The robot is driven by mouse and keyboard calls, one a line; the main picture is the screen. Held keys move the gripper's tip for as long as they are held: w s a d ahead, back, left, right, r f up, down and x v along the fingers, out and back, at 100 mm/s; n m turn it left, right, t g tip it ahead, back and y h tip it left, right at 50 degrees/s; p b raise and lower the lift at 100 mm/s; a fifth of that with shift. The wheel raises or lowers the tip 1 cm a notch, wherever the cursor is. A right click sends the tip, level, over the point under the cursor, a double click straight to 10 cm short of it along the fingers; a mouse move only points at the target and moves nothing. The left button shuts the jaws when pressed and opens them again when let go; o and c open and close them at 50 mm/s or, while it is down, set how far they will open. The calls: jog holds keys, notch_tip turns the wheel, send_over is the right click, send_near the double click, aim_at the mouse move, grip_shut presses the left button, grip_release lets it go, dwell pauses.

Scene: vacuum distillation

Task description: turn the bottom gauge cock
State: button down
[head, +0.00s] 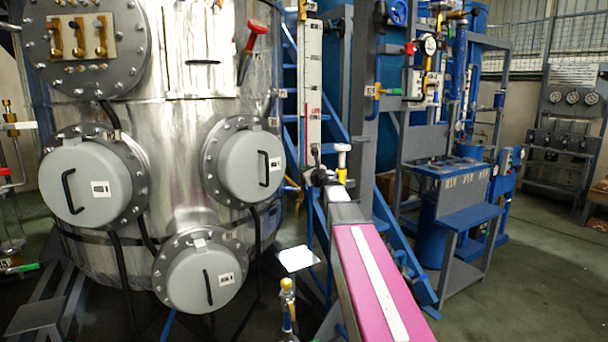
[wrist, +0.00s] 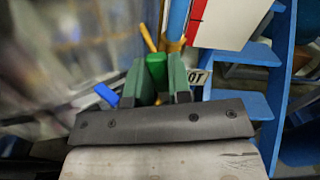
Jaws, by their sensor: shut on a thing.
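The bottom gauge cock shows in the wrist view as a green handle (wrist: 157,70) with yellow metal parts (wrist: 150,38) behind it. A tag reading "OT", partly covered, sits to its right. My gripper (wrist: 157,78) has its two dark green fingers on either side of the green handle, shut on it. In the head view my gripper (head: 320,178) is at the foot of the tall white level gauge (head: 312,100) with red marks. There the cock is mostly hidden by my gripper and arm.
A steel vessel (head: 180,190) with grey round covers stands left of my arm. Blue steps (wrist: 240,105) are close on the right in the wrist view. A blue piece (wrist: 107,95) lies left of my fingers. Open floor (head: 530,270) is at the right.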

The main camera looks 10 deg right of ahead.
jog(key=shift+w+d+m, duration=0.1)
jog(key=shift+d+m, duration=0.3)
jog(key=shift+m, duration=0.5)
jog(key=c, duration=1.3)
grip_release()
jog(key=v, duration=1)
jog(key=shift+s+d, duration=0.15)
jog(key=shift+s, duration=0.25)
